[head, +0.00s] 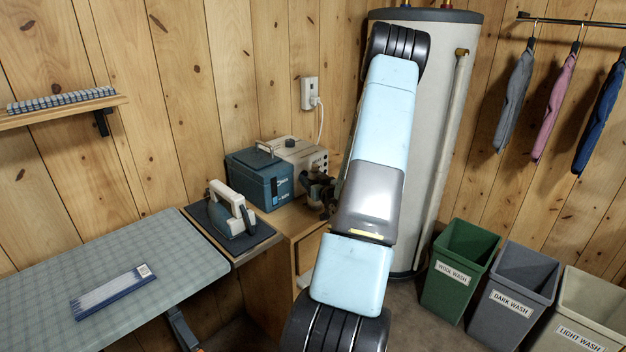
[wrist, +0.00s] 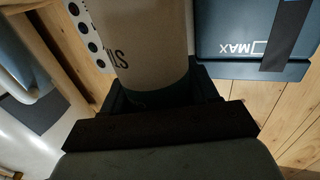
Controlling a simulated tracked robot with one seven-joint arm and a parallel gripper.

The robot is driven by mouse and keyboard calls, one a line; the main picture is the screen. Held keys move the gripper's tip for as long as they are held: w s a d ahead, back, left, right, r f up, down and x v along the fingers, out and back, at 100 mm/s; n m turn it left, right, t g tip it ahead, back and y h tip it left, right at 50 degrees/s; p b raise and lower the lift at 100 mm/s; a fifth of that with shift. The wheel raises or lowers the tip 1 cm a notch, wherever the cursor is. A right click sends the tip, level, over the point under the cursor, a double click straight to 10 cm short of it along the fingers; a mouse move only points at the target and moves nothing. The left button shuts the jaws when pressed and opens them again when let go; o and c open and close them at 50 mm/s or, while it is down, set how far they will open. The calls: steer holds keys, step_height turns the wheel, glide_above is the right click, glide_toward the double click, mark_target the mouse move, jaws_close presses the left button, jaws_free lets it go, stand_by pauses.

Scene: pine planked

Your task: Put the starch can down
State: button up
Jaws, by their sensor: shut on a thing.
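The starch can (wrist: 145,45) is a tan cylinder with dark lettering and a dark band at its lower end in the wrist view. My gripper (wrist: 165,95) is shut around this end, with a dark finger on each side. I cannot make out the can there. Whether the can touches a surface is not clear.
The teal box (head: 259,178) and beige machine (head: 300,155) crowd the cabinet top. An iron (head: 232,210) stands on a dark pad left of them. A water heater (head: 440,120) is behind my arm. Laundry bins (head: 460,265) stand at the right.

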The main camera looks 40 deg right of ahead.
steer(key=shift+w, duration=0.1)
steer(key=o, duration=1.3)
